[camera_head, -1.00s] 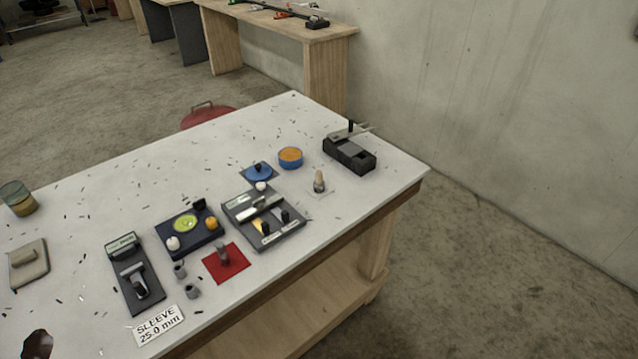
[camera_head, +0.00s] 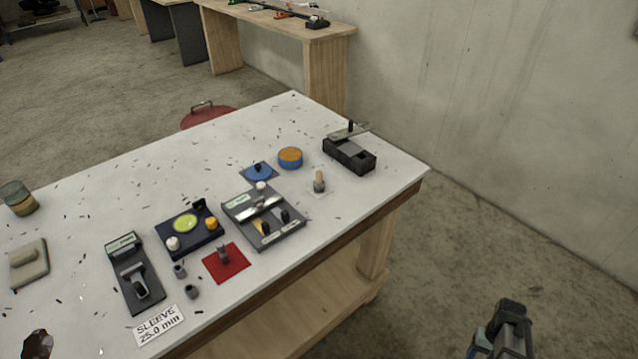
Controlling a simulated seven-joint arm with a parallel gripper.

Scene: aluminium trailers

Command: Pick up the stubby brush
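The stubby brush (camera_head: 320,182) appears to be the small upright thing with a tan wooden top and a dark grey lower part. It stands on a small pale square near the right edge of the white table (camera_head: 345,225). My gripper (camera_head: 503,328) shows at the bottom right, dark grey with a bluish part, partly cut off by the frame edge. It is off the table's right side, over the floor in the picture, and well apart from the brush. Its fingers are not clear enough to tell whether they are open.
A black block with a metal bar (camera_head: 350,155) stands behind the brush. An orange-topped blue tin (camera_head: 290,158) is at its left. A grey tray (camera_head: 262,218), a red square (camera_head: 226,263) and a dark panel (camera_head: 190,232) lie further left. Dark bits are scattered across the tabletop.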

